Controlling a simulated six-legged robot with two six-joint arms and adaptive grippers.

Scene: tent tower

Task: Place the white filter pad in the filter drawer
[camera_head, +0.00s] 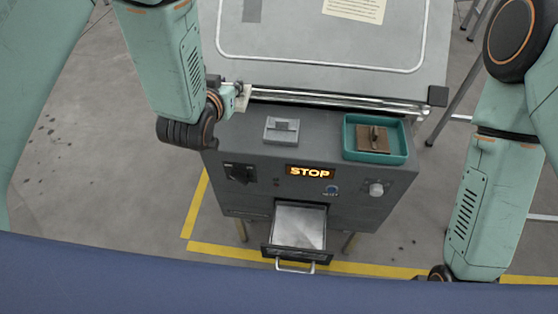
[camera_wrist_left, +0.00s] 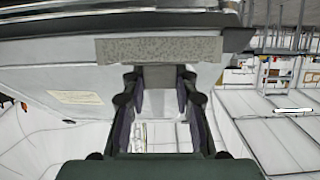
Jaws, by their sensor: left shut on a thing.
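My left gripper (camera_head: 232,92) is at the machine's left rear corner, beside the metal rail. It is shut on the tab of the white filter pad (camera_head: 244,98), a small pale piece seen nearly edge-on. In the left wrist view the pad (camera_wrist_left: 160,48) is a speckled grey-white strip beyond the fingers (camera_wrist_left: 157,95). The filter drawer (camera_head: 298,228) is pulled out at the machine's front, below and right of the gripper. Its bright metal floor looks bare. Of my right gripper (camera_head: 440,273) only a dark part shows at the bottom right.
The dark grey machine (camera_head: 250,190) has a lit STOP sign (camera_head: 310,172), a knob and buttons. On its top are a grey block (camera_head: 281,130) and a teal tray (camera_head: 403,154) holding a brown pad (camera_head: 371,139). A metal rail (camera_head: 335,100) runs along the back.

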